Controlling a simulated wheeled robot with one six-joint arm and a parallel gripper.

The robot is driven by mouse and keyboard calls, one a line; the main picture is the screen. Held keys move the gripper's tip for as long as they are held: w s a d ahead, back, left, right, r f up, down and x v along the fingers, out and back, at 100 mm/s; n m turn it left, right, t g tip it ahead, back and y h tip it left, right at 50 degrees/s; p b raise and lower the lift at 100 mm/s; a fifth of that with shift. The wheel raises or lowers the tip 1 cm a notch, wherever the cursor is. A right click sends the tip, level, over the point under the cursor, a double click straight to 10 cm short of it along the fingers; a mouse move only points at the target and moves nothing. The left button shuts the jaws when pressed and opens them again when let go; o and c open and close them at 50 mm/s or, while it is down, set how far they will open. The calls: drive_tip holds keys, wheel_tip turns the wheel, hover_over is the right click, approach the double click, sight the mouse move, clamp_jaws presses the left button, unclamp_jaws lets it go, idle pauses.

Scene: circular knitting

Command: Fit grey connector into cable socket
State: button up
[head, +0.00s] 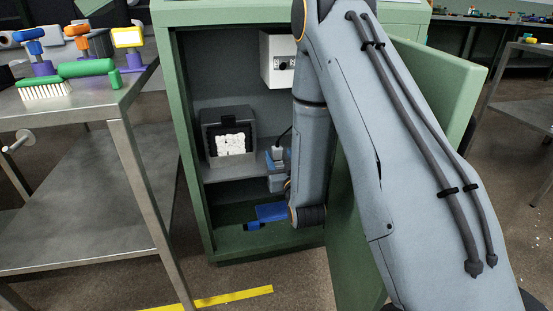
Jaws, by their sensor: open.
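I cannot tell whether this is the grey connector or the cable socket. It stands apart from the gripper tips, and my arm partly hides it. No other piece can be told as the connector or socket.
The cabinet (186,150) has its door (352,255) open on the right. A dark box (205,140) with white contents sits on its shelf. A white box (270,48) with a dark round port hangs above. A metal table (125,105) with brushes and coloured tools stands left.

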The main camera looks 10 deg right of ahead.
drive_tip(key=w+b, duration=0.1)
drive_tip(key=w, duration=0.1)
drive_tip(key=w+b, duration=0.1)
drive_tip(key=w, duration=0.4)
drive_tip(key=shift+w+a+r+b, duration=0.15)
drive_tip(key=shift+r+b, duration=0.1)
drive_tip(key=shift+b, duration=0.15)
drive_tip(key=c, duration=1.2)
